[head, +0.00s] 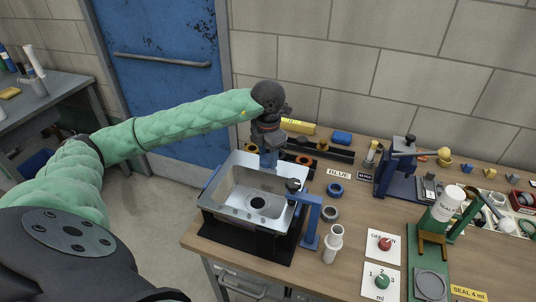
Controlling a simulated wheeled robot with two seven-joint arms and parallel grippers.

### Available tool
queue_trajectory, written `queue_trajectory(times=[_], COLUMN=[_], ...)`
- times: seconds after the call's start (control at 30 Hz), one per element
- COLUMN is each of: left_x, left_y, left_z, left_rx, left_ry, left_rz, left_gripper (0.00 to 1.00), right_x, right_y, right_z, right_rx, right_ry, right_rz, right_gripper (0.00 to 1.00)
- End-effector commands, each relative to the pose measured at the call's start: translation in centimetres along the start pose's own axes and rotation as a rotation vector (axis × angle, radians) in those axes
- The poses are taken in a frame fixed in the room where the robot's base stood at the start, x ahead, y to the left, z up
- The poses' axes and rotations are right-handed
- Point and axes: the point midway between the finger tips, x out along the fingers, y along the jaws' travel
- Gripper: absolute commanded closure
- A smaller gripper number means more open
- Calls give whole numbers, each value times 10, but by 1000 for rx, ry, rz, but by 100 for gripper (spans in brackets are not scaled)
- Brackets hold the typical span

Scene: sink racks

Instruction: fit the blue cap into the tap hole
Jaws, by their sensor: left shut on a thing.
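The metal sink (228,203) sits in a dark stand near the front left of the bench, with a round drain in its basin. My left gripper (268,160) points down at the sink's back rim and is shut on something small. Its tips look blue-grey, and the held piece, which I take to be the blue cap, is mostly hidden between them. The tap hole is hidden behind or under the gripper, so I cannot tell whether the cap touches it. My right gripper is not in view.
A blue post (312,222) stands at the sink's right side. A dark rack (322,150) lies behind.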

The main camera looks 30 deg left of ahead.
Motion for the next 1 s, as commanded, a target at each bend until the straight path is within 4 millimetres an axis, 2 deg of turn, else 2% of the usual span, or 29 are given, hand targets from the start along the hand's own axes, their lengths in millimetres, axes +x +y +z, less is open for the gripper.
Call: queue_trajectory(times=[0.17, 0.2, 0.3, 0.33, 0.7, 0.87, 1.0], left_x=[0, 0, 0, 0, -4, -20, -41], left_y=[0, 0, 0, 0, 0, 0, 0], left_z=[0, 0, 0, 0, 0, 1, 1], left_rx=[0, 0, 0, 0, 0, 0, 0], left_ry=[0, 0, 0, 0, -1, -3, -3], left_rz=[0, 0, 0, 0, 1, 1, 1], left_gripper=[80, 56, 37, 33, 33, 33, 33], right_x=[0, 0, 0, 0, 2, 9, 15], right_y=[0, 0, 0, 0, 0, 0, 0], right_z=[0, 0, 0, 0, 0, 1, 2], right_rx=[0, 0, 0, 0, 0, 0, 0], right_ry=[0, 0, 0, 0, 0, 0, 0], right_rz=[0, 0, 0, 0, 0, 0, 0], right_gripper=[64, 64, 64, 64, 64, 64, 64])
